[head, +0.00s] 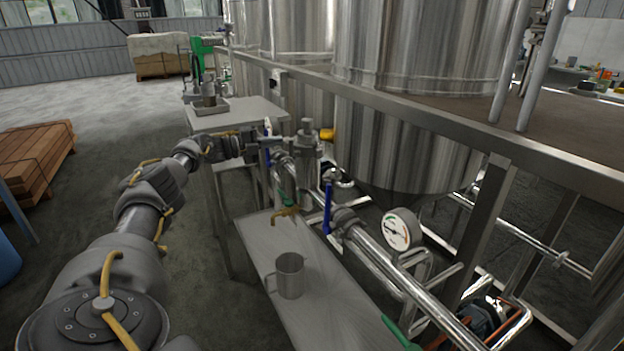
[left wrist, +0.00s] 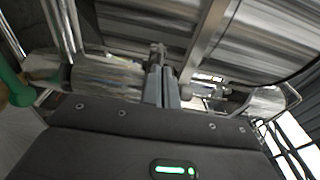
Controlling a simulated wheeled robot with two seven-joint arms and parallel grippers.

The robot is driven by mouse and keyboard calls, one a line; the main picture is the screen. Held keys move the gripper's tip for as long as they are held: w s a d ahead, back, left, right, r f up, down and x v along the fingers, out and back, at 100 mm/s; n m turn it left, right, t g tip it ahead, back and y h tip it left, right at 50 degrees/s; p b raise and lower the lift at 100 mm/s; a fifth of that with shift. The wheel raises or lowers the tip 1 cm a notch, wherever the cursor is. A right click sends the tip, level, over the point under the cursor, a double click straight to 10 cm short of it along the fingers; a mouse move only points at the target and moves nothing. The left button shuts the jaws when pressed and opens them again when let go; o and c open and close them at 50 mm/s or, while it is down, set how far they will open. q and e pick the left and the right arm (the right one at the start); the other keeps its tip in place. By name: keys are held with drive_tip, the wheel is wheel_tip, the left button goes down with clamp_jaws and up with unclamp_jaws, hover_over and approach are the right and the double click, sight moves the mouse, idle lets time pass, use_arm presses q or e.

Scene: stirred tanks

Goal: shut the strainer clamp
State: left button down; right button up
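The strainer (head: 307,150) is an upright metal housing on the pipe line, beside the large tank. Its clamp is small in the head view, and I cannot make out whether it is open or shut. My left gripper (head: 268,142) reaches it from the left, level with its upper part. In the left wrist view the two fingers (left wrist: 162,84) are close together, with a small grey clamp piece (left wrist: 157,52) at their tips. They appear shut on this piece; the contact is partly hidden. My right gripper is not in view.
Blue-handled valves (head: 327,208) and a pressure gauge (head: 398,230) sit on the pipe right of the strainer. A metal mug (head: 290,275) stands on the low bench (head: 330,318) below. A steel frame rail (head: 420,112) runs in front of the tanks (head: 415,45).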

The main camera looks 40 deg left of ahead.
use_arm(q)
drive_tip(key=shift+w+d+r, duration=0.15)
drive_tip(key=shift+w+d, duration=0.05)
drive_tip(key=shift+w, duration=0.1)
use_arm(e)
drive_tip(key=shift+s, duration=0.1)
use_arm(q)
drive_tip(key=shift+w+r, duration=0.1)
drive_tip(key=shift+r, duration=0.05)
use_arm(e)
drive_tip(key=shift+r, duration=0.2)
use_arm(q)
drive_tip(key=b+v, duration=0.1)
drive_tip(key=v, duration=1)
drive_tip(key=shift+s+a+f, duration=0.2)
drive_tip(key=shift+s, duration=0.05)
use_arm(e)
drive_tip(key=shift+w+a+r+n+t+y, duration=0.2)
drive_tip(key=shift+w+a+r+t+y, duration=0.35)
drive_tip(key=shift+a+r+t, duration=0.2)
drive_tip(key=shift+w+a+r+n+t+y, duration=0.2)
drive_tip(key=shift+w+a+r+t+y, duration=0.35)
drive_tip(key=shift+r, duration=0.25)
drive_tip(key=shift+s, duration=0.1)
